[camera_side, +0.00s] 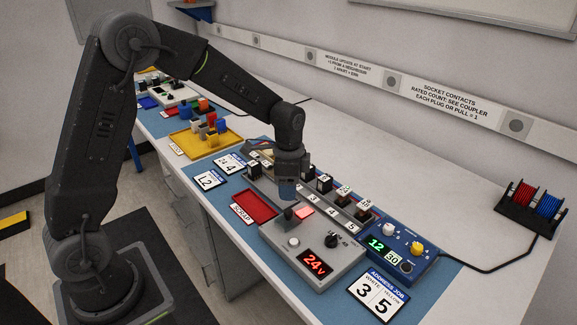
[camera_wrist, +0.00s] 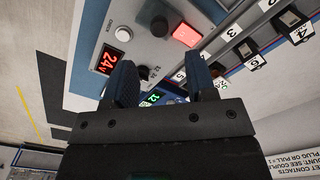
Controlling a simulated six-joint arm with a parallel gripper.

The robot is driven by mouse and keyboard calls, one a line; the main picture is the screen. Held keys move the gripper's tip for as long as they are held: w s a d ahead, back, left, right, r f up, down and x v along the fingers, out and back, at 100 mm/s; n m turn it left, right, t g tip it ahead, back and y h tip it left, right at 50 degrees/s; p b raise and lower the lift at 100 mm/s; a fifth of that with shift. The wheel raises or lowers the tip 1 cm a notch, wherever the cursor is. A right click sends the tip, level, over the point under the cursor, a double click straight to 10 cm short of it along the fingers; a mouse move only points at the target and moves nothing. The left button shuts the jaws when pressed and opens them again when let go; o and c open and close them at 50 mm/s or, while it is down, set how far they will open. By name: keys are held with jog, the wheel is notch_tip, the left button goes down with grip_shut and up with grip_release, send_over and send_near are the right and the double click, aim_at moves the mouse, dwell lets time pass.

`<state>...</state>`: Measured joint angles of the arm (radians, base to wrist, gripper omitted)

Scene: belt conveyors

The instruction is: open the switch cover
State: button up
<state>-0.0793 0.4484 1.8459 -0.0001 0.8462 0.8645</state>
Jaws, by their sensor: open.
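A grey control box (camera_side: 318,257) stands on the blue mat, with a red "24v" display (camera_side: 316,262). The display also shows in the wrist view (camera_wrist: 107,61). A lit red square (camera_wrist: 185,36) and a dark rounded part (camera_wrist: 159,25) sit side by side on the box top. I cannot tell which of these is the switch cover, or see a lid edge. My gripper (camera_side: 288,193) is open and points down just above the back of the box. In the wrist view its two fingers (camera_wrist: 162,84) are apart, with nothing seen between them but the box area behind.
A white button (camera_side: 293,242) and a black knob (camera_side: 331,241) are also on the box. A row of numbered sockets with black plugs (camera_side: 324,183) and a blue coupler unit (camera_side: 398,247) stand close behind. A red scrap tray (camera_side: 254,205) lies left.

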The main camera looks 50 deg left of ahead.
notch_tip(320, 180, up, 6)
dwell(0.5)
jog(key=s+d+r+n+t, duration=0.1)
jog(key=s+r+n, duration=0.3)
jog(key=s, duration=0.7)
jog(key=s+d+r+n+t, duration=0.2)
jog(key=s+r+n+t, duration=0.2)
jog(key=s, duration=0.7)
jog(key=shift+d+r+n+t, duration=0.25)
jog(key=shift+r+n, duration=0.25)
jog(key=shift+r, duration=0.45)
